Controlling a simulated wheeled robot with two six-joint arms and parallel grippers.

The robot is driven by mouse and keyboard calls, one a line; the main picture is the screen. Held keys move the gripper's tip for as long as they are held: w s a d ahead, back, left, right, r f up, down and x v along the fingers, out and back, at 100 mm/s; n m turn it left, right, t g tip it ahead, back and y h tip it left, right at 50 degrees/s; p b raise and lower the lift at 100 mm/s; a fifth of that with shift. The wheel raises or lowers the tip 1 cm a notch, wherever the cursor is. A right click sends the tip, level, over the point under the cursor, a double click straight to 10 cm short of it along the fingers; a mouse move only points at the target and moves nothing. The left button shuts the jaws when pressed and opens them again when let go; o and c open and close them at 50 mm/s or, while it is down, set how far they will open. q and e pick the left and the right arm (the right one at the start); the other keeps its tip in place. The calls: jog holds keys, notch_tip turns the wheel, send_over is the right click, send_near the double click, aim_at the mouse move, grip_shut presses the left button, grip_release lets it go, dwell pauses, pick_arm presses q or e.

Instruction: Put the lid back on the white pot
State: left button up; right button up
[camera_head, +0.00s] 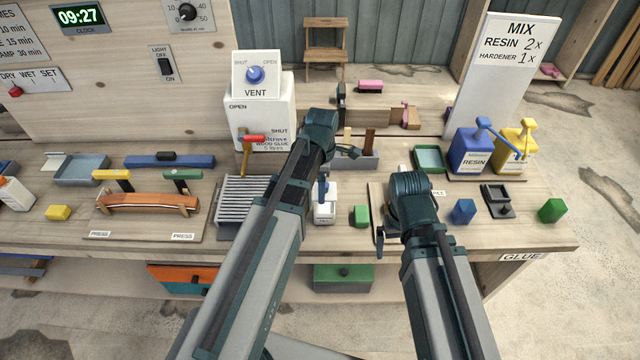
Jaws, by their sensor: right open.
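A small white pot (325,212) with a label stands at the middle of the bench, with a dark blue upright part above it. I cannot make out its lid. My right gripper (380,241) hangs at the bench front, to the right of and a little below the pot in the picture, apart from it and open. My left arm reaches up past the pot's left side.
Blue resin (472,152) and yellow hardener (514,150) containers stand behind. Bare bench shows at front.

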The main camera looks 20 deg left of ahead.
pick_arm(q)
jog(key=shift+f+b, duration=2.75)
jog(key=shift+f, duration=0.2)
jog(key=shift+f, duration=0.15)
jog(key=o, duration=1.1)
jog(key=shift+r+p, duration=3.45)
jog(key=shift+r, duration=0.1)
grip_shut()
